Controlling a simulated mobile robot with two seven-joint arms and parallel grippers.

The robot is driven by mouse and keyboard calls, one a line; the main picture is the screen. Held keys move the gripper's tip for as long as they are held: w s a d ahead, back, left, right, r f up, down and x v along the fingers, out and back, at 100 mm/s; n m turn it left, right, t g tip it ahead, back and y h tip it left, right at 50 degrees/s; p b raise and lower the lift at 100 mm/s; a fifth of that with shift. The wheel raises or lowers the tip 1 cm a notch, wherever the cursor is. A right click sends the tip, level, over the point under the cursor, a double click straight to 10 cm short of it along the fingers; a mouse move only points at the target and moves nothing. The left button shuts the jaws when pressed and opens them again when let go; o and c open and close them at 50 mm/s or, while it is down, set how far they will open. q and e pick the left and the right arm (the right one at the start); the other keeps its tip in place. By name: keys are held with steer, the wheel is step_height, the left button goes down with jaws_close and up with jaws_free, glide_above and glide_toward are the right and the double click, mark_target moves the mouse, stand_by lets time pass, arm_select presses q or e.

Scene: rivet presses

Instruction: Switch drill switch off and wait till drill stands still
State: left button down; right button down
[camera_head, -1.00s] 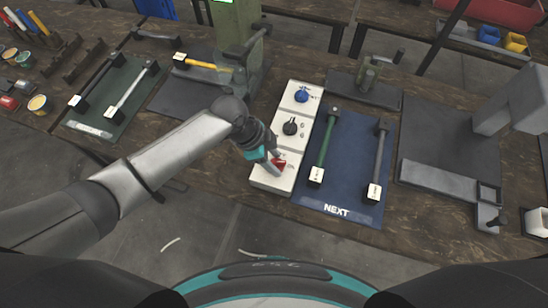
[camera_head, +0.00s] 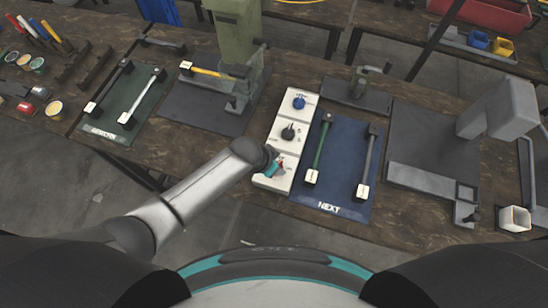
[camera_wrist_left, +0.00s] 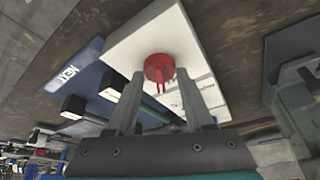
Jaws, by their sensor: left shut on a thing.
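A white switch panel (camera_head: 265,182) stands on the bench with a red knob (camera_head: 281,162) nearest me, a black knob (camera_head: 288,133) in the middle and a blue knob (camera_head: 299,102) at the far end. The labels are too small to read. My left gripper (camera_head: 275,169) is at the red knob. In the left wrist view its two fingers (camera_wrist_left: 162,76) stand either side of the red knob (camera_wrist_left: 159,67) and are shut on it. A green machine (camera_head: 237,35) stands behind, partly cut off; I cannot tell whether anything on it turns. My right gripper is out of view.
A blue mat (camera_head: 335,190) marked NEXT holds a green-handled and a grey bar right of the panel. A green mat (camera_head: 104,130) with bars lies at left. A grey machine (camera_head: 505,105) stands at right. A white cup (camera_head: 514,219) is near the edge.

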arm_select(q)
steer(key=n, duration=0.1)
steer(key=n+y+p, duration=0.1)
steer(key=shift+s+d+r+n+p, duration=0.1)
steer(key=shift+d+n+p, duration=0.05)
steer(key=shift+n+p, duration=0.15)
steer(key=shift+n+t+y+p, duration=0.45)
steer(key=shift+n+t+y, duration=0.05)
steer(key=shift+n, duration=0.9)
steer(key=shift+c, duration=1.4)
jaws_free()
steer(key=p+v, duration=0.2)
steer(key=v, duration=1.3)
